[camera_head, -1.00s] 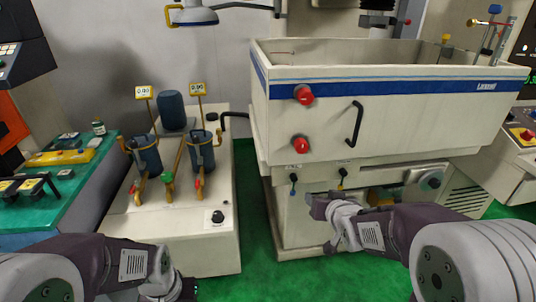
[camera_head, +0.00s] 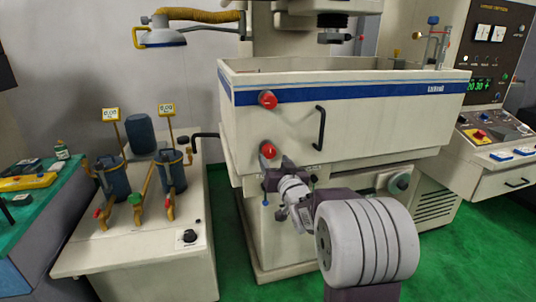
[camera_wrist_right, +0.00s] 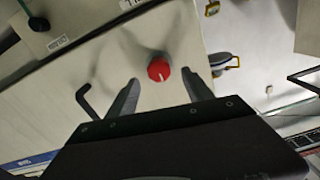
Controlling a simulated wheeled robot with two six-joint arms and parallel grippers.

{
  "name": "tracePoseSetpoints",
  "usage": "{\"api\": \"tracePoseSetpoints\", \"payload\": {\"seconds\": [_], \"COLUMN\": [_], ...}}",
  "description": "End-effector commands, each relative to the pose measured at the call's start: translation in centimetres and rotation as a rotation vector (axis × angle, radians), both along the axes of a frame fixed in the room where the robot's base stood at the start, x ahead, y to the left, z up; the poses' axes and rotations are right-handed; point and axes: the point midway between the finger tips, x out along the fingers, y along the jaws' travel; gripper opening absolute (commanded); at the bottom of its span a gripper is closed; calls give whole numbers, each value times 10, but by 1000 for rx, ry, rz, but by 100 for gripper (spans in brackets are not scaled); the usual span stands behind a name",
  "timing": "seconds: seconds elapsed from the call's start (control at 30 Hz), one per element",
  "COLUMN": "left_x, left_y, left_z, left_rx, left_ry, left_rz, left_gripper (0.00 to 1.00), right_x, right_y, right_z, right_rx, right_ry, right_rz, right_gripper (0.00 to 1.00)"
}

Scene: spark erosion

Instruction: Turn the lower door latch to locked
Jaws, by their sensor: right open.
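The lower door latch (camera_head: 268,150) is a round red knob on the cream tank front. The upper latch (camera_head: 268,99), also red, sits straight above it. My right gripper (camera_head: 278,173) is just below the lower latch in the head view. In the right wrist view, one red latch knob (camera_wrist_right: 159,69) with a short white mark shows beyond and between the two open fingers of the right gripper (camera_wrist_right: 161,78). The fingers look apart from the knob, with nothing held. My left gripper is out of view.
A black door handle (camera_head: 320,128) stands out to the right of the latches; it also shows in the wrist view (camera_wrist_right: 88,103). A pump unit with filter canisters (camera_head: 172,172) stands to the left. A control console (camera_head: 490,135) is at the right.

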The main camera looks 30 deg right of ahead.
Motion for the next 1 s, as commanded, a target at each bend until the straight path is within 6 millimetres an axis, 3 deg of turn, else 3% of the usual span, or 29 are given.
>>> {"api": "tracePoseSetpoints", "payload": {"seconds": [0.1, 0.3, 0.6, 0.67, 0.83, 1.0], "left_x": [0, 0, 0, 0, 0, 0], "left_y": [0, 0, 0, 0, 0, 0], "left_z": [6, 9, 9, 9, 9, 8], "left_rx": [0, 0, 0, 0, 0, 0], "left_ry": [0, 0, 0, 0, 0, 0], "left_rz": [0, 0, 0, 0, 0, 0], "left_gripper": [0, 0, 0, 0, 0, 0], "right_x": [26, 53, 59, 58, 58, 58], "right_y": [-6, -12, -14, -14, -14, -14], "right_z": [1, 1, 0, 0, 0, 0], "right_rx": [0, -1, 0, -1, 0, -6], "right_ry": [2, 0, 0, 0, 0, 1], "right_rz": [1, 0, 0, 0, 0, 0], "right_gripper": [59, 59, 59, 48, 1, 0]}}
